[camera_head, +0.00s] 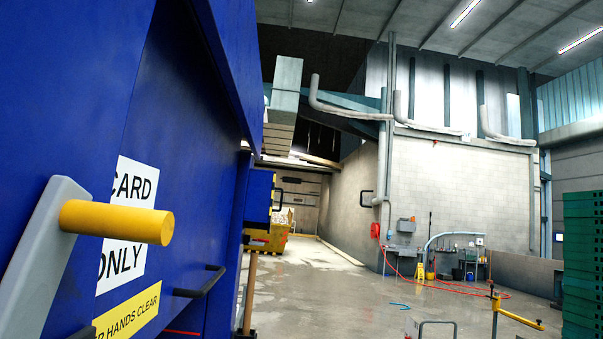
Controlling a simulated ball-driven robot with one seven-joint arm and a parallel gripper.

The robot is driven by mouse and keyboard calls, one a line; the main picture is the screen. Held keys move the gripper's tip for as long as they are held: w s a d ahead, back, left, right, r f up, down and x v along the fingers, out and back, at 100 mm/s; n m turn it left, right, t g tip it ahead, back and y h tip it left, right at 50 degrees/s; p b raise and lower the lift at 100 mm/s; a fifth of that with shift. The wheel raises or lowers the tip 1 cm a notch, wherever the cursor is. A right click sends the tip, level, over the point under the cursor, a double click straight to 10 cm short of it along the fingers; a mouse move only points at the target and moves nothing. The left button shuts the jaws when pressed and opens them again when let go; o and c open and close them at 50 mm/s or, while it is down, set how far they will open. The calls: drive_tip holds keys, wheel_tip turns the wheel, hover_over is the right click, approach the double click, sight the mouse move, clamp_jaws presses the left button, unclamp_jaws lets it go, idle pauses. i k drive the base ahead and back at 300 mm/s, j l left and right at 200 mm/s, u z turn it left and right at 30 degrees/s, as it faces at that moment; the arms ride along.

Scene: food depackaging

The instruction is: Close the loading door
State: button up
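A large blue machine (60,110) fills the left side, very close to the camera. It bears a white sign (124,262) partly reading "CARD ONLY" and a yellow label (130,312) partly reading "HANDS CLEAR". A dark bar handle (203,282) is on the blue face below the sign. A grey lever (38,258) with a thick yellow cylindrical grip (118,221) stands out in front and hides part of the sign. I cannot tell which blue panel is the loading door, or whether it is open. My gripper is not visible.
Wet concrete floor (345,295) lies open to the right. A yellow bin (268,238) stands beyond the machine. Hoses and a sink area (405,250) are at the back wall. Yellow-topped posts (495,300) stand at lower right, near stacked green crates (583,260).

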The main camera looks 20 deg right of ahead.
sight(180, 151)
drive_tip(key=j+z, duration=0.2)
drive_tip(key=i+l, duration=0.1)
drive_tip(key=l, duration=0.55)
drive_tip(key=i+l, duration=0.7)
drive_tip(key=i+l+u, duration=0.1)
drive_tip(key=i+l, duration=0.6)
drive_tip(key=i+j, duration=0.1)
drive_tip(key=i, duration=1.2)
drive_tip(key=i+j, duration=0.2)
drive_tip(key=j+u, duration=0.05)
